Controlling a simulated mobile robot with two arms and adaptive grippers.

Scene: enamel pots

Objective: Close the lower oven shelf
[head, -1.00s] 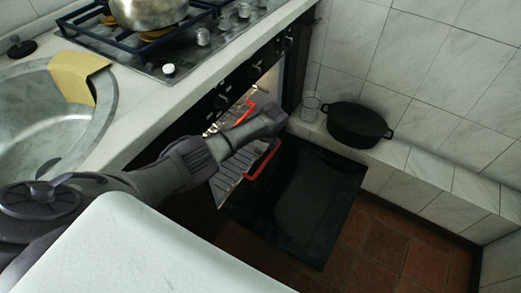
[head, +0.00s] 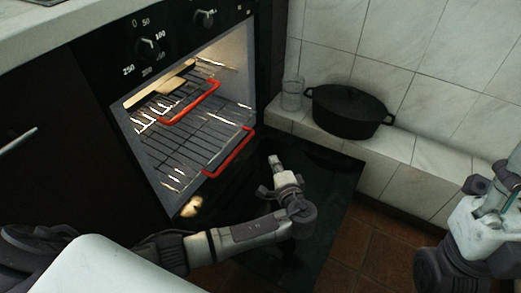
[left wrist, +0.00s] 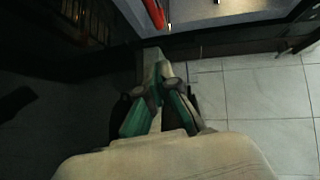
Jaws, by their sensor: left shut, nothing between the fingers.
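The lower oven shelf (head: 190,150) is a wire rack with a red front handle (head: 228,153). It sits in the lit oven, its handle at about the front of the opening. My left gripper (head: 275,163) is in front of the oven above the lowered door, to the right of that handle and apart from it. It is shut and empty. In the left wrist view its closed fingers (left wrist: 158,70) point toward a red handle (left wrist: 155,12) at the top edge. My right gripper (head: 490,195) is at the right edge; its jaw state is unclear.
The upper shelf with its red handle (head: 190,103) is inside the oven. The black oven door (head: 330,175) lies lowered. A black pot (head: 347,112) and a glass (head: 292,94) stand on the tiled ledge (head: 400,152). Brown floor tiles (head: 375,245) show at lower right.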

